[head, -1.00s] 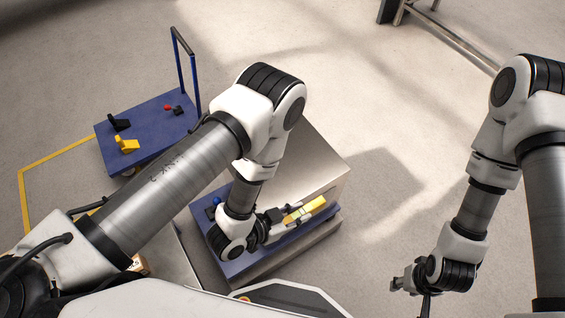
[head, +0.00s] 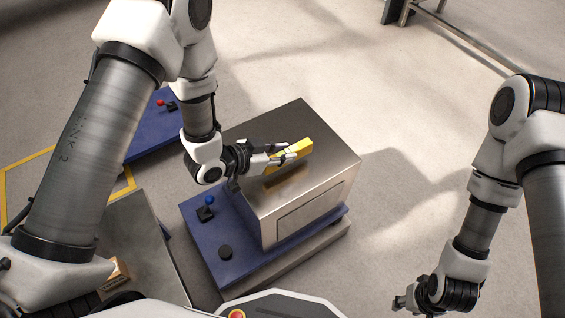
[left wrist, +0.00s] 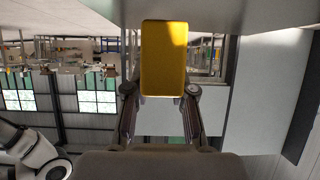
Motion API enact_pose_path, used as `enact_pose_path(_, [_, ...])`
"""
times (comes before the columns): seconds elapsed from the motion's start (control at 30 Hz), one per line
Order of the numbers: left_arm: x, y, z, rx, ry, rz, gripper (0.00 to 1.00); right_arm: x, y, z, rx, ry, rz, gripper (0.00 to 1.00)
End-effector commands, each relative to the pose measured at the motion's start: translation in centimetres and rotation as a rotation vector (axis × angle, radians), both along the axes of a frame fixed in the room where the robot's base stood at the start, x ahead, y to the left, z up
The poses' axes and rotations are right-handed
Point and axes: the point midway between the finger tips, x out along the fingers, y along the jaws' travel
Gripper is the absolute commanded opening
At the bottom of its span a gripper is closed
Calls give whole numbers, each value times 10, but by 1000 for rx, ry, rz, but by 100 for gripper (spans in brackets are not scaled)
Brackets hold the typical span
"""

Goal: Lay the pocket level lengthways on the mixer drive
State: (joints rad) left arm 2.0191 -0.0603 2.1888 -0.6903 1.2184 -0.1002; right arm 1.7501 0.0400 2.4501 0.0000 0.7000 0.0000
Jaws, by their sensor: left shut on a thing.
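The pocket level (head: 290,154) is a yellow bar held in my left gripper (head: 278,156). It is over the top of the mixer drive (head: 318,150), a brushed steel box on a blue base. A dark reflection on the steel below suggests a gap between them. In the left wrist view the level (left wrist: 164,58) stands out beyond the two fingers, its broad yellow face to the camera. My right gripper (head: 402,302) hangs low at the right, away from the drive; its fingers are too small to read.
A blue cart (head: 150,136) with a red-knobbed lever stands behind my left arm. A steel surface (head: 143,245) is at the lower left. The floor right of the drive is clear.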

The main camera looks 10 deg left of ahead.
Motion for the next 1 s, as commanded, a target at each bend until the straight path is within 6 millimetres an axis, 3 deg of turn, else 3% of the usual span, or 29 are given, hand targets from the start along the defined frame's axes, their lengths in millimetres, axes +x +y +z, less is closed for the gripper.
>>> enact_pose_path(0.2, [1,1,-35,-1,4,1,0,0,0,-17,0,0,0,40])
enact_pose_path(0.57, [1,1,-39,-1,1,0,0,0,0,-17,0,0,0,40])
enact_pose_path(0.6, [1,0,-38,-1,1,0,38,0,0,-16,0,0,0,40])
enact_pose_path(0.63, [1,1,-38,-1,1,0,49,0,0,-16,0,0,0,40])
enact_pose_path(1.0, [0,1,-33,0,2,2,49,0,0,-14,0,0,0,40])
